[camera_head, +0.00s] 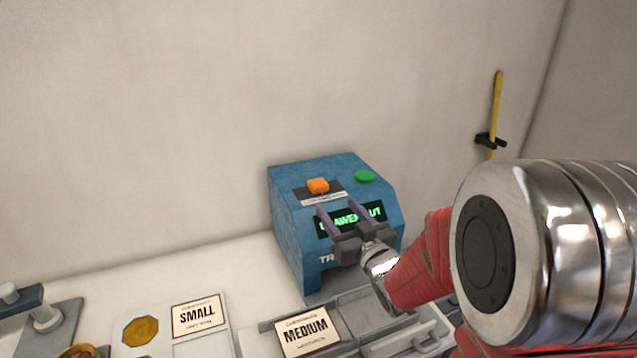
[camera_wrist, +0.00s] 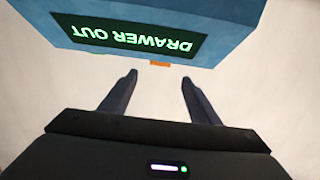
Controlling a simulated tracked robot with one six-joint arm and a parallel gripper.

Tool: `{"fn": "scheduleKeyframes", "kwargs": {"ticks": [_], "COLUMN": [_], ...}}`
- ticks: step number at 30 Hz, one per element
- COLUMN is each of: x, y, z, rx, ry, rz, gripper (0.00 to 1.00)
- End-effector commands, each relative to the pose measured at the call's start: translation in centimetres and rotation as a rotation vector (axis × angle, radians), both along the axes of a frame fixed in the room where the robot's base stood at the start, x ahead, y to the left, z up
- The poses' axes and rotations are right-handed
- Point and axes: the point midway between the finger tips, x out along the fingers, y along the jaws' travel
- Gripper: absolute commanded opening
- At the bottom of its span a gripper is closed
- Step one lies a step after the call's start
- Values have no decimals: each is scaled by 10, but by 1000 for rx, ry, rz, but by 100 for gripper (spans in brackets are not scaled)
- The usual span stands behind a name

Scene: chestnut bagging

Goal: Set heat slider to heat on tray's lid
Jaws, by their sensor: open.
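The heat slider is an orange knob (camera_head: 318,185) on a dark track on top of the blue machine (camera_head: 285,220), just left of the middle of that top. In the wrist view an orange edge (camera_wrist: 160,64) shows past the rim of the machine. The display (camera_wrist: 125,38) reads "DRAWER OUT". My gripper (camera_head: 338,212) is open and empty in front of the machine's display, apart from the knob. Its two fingers also show in the wrist view (camera_wrist: 158,80). A lidded tray labelled MEDIUM (camera_head: 306,332) lies in front of the machine.
A green button (camera_head: 365,176) is on the machine's top right. A tray labelled SMALL (camera_head: 200,316) with a gold disc (camera_head: 140,331) stands at the left. A yellow stick (camera_head: 496,105) hangs on the back wall. My arm hides the lower right.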

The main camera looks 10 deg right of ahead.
Motion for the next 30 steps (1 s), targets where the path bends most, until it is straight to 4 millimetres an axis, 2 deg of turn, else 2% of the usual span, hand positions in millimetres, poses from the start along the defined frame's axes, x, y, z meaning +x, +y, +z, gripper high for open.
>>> {"fn": "scheduleKeyframes", "kwargs": {"ticks": [11,16,20,30], "x": [1,9,22,73], "y": [0,2,5,16], "z": [0,1,0,0], "rx": [2,2,2,2], "ry": [-6,-6,-6,-5], "rz": [2,3,3,4], "gripper": [56,56,56,56]}}
